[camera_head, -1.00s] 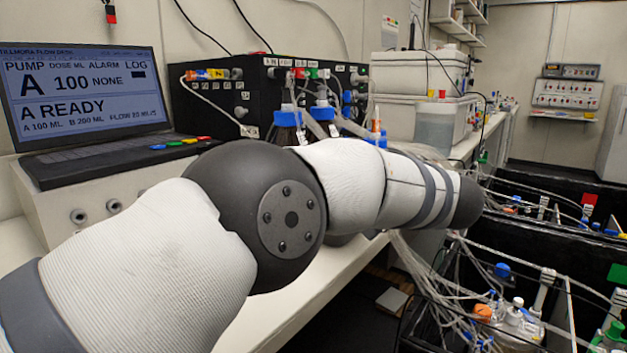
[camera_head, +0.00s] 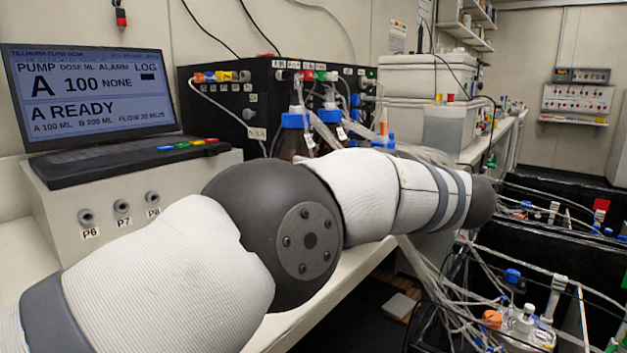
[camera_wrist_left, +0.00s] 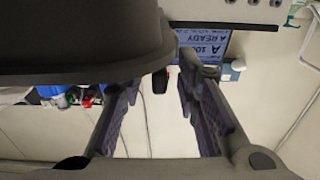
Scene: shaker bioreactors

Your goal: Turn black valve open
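A black box (camera_head: 225,125) stands on the bench behind my arm. Its front carries a row of small coloured fittings: orange, blue, yellow, black, red and green. A black fitting (camera_head: 284,75) sits beside the red one; I cannot tell whether it is the black valve. My left arm crosses the head view from lower left to the right; its gripper is out of sight there. In the left wrist view my left gripper (camera_wrist_left: 160,82) has its fingers wide apart. A small dark object shows between them, unclear and apparently not gripped. My right gripper is not in view.
A laptop (camera_head: 90,85) reading "A READY" sits on a white unit (camera_head: 75,215) with ports P6 to P8. Blue-capped bottles (camera_head: 292,135) stand before the black box. A clear container (camera_head: 450,128) is farther back. Dark bins (camera_head: 560,255) with tubing lie at right.

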